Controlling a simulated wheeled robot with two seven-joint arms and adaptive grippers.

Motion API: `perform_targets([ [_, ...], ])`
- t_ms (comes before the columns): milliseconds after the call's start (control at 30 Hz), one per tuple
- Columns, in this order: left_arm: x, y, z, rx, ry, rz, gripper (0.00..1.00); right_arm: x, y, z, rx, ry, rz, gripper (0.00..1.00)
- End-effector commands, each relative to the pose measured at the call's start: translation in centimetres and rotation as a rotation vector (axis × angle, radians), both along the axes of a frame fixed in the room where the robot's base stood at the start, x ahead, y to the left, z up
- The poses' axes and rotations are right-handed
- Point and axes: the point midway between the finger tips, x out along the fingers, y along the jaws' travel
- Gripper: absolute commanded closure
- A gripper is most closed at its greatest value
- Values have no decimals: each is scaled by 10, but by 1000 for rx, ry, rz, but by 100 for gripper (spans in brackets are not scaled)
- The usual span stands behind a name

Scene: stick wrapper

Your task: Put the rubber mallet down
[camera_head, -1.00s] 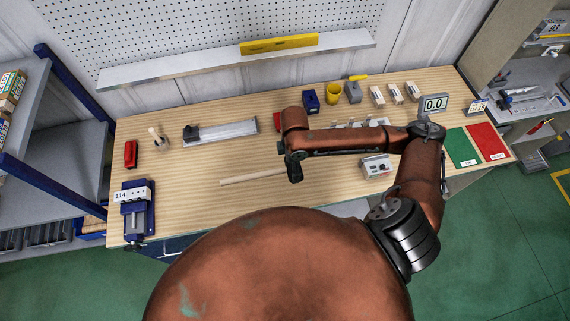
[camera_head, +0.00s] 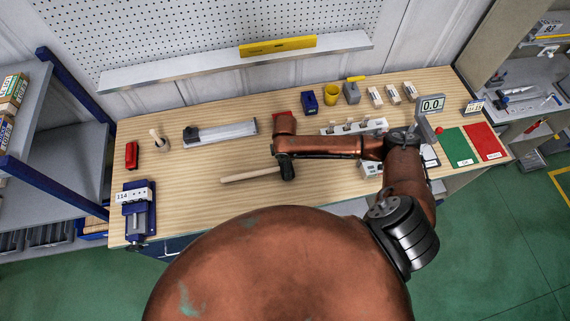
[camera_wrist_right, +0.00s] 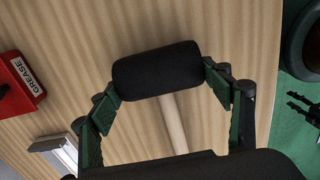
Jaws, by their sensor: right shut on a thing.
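The rubber mallet has a black head (camera_wrist_right: 157,70) and a pale wooden handle (camera_head: 250,175). In the right wrist view its head sits between the two fingers of my right gripper (camera_wrist_right: 161,78), which is shut on it. In the head view my right gripper (camera_head: 287,171) is over the front middle of the workbench (camera_head: 200,215), with the handle pointing left from it. The handle lies roughly level, low over the wood; I cannot tell whether it touches. The arm covers part of the mallet.
A blue vise (camera_head: 138,210) stands at the left front corner. A red grease container (camera_wrist_right: 20,85) is near the gripper. The wood left of the handle is clear.

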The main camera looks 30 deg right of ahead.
Motion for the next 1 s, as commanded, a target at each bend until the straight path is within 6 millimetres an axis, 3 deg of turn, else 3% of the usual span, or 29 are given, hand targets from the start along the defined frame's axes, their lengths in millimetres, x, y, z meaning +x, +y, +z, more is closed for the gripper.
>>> perform_targets([
  [200,0,0,0,0,0,0,60,1,0,-2,1,-1,0,68],
  [233,0,0,0,0,0,0,60,0,0,-3,0,0,0,26],
  [433,0,0,0,0,0,0,60,0,0,-2,0,0,0,12],
  [767,0,0,0,0,0,0,60,0,0,-1,0,0,0,11],
  [1000,-1,0,-5,0,1,0,60,2,0,29,1,-4,1,11],
])
